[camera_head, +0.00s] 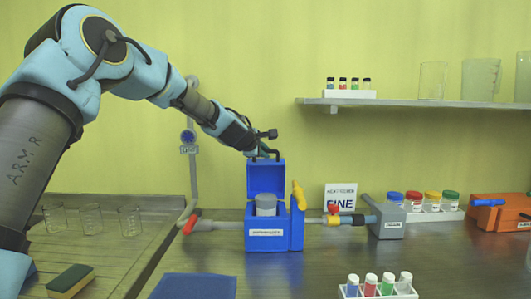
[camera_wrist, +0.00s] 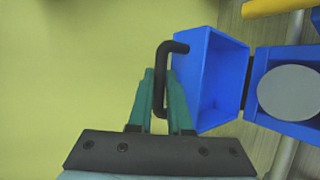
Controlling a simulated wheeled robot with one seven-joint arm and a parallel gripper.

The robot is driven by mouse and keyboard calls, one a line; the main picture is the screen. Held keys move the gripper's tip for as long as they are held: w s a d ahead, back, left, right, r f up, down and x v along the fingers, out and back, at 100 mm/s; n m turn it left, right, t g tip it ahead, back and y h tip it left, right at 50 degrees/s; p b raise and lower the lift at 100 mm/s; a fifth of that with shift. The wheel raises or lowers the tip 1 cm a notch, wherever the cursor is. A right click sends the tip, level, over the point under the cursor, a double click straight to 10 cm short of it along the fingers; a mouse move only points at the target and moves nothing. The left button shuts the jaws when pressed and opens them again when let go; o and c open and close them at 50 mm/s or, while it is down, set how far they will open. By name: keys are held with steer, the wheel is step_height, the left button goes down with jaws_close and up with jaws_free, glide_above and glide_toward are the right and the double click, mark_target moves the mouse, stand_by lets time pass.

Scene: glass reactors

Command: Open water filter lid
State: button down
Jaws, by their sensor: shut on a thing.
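The blue water filter box (camera_head: 250,220) stands on the counter with a white label on its front. Its blue lid (camera_head: 266,176) is raised, standing about upright at the back of the box. A grey cylinder (camera_head: 265,205) shows inside the open box. In the wrist view the lid (camera_wrist: 208,85) is seen from its hollow side, beside the box and the grey round top (camera_wrist: 290,92). My gripper (camera_wrist: 160,85) has its teal fingers closed around the black lid handle (camera_wrist: 176,47). In the head view my gripper (camera_head: 261,152) is at the lid's top edge.
A pipe with a red valve (camera_head: 190,222) joins the box on the left. A yellow handle (camera_head: 299,195) rises at its right, and a pipe leads to a grey block (camera_head: 385,220). Vials in a rack (camera_head: 378,287) and a blue mat (camera_head: 195,286) lie in front.

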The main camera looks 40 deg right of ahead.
steer(key=c, duration=1.1)
jaws_free()
steer(key=shift+b+v, duration=2.5)
steer(key=shift+v, duration=2.95)
steer(key=shift+c, duration=0.3)
